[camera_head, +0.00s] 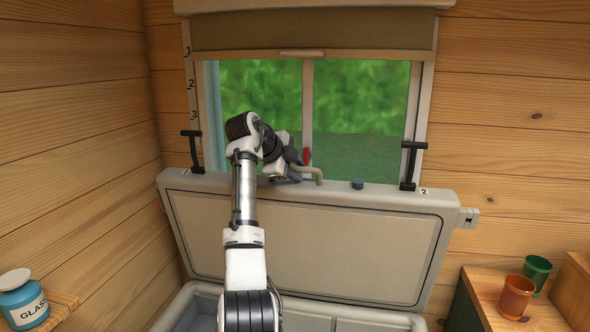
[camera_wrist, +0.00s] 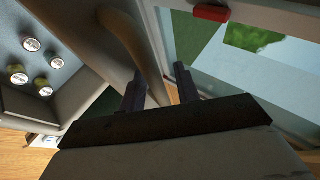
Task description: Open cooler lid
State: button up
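The cooler lid (camera_head: 300,245) stands raised, close to upright, in front of the window in the head view. Its curved tan handle (camera_head: 312,173) is on the upper edge; the handle also shows in the wrist view (camera_wrist: 146,48). The cooler body (camera_head: 190,305) is below, with its opening partly visible behind my arm. My gripper (camera_head: 293,172) is at the lid's upper edge beside the handle. In the wrist view, its two fingers (camera_wrist: 160,74) are apart, with the handle's end running between them. I cannot tell whether they touch it.
Several cans (camera_wrist: 38,68) are inside the cooler. The window (camera_head: 360,110) is close behind the lid, with a red piece (camera_head: 306,156) near my gripper. Cups (camera_head: 516,296) are on a right table; a glass jar (camera_head: 22,300) is left.

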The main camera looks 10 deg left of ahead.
jog(key=shift+f, duration=0.2)
jog(key=b+v, duration=0.4)
jog(key=v, duration=1)
jog(key=shift+r, duration=0.15)
jog(key=shift+w, duration=0.1)
